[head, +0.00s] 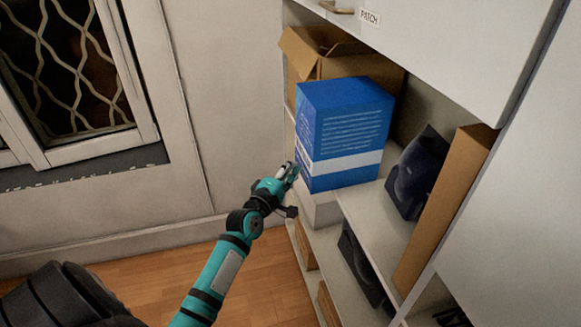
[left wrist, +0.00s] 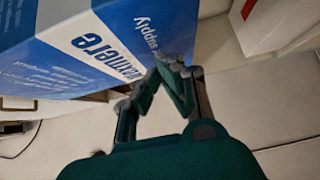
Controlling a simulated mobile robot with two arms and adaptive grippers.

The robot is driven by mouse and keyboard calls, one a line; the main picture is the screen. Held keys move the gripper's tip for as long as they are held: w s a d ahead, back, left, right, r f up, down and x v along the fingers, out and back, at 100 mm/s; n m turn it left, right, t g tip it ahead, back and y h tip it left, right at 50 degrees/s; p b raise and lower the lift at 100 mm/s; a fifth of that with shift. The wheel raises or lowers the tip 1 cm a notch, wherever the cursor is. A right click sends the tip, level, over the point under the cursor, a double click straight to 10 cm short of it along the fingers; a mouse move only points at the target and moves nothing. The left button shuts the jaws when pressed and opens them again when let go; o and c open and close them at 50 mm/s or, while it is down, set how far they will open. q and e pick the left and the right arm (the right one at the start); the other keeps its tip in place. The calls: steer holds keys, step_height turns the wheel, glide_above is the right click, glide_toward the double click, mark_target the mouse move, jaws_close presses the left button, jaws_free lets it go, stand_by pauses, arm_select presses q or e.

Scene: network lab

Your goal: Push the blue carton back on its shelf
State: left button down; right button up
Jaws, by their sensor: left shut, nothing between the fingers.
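The blue carton (head: 342,130) has a white band and stands upright on a white shelf (head: 385,210), its front near or past the shelf's front edge. Its blue and white printed faces fill the upper left of the left wrist view (left wrist: 75,50). My left gripper (head: 293,172) is shut and empty at the carton's lower left side. In the left wrist view its fingertips (left wrist: 168,75) are right by the carton's white band; I cannot tell whether they touch. My right gripper is not in view.
An open brown cardboard box (head: 310,50) stands behind the carton. A dark object (head: 416,172) and a tall brown box (head: 445,205) are to its right. A cabinet door marked PATCH (head: 440,40) is above. More items sit on the lower shelf.

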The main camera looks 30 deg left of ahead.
arm_select(q)
steer(key=shift+w, duration=0.1)
steer(key=shift+w+d+r, duration=0.1)
steer(key=shift+w+d, duration=0.1)
steer(key=shift+w, duration=0.05)
steer(key=w+d, duration=0.2)
steer(key=w, duration=0.1)
steer(key=w+d, duration=0.3)
steer(key=w+d+p, duration=0.1)
steer(key=w+d, duration=0.1)
steer(key=w, duration=0.1)
steer(key=shift+d, duration=0.25)
steer(key=shift+s+a, duration=0.1)
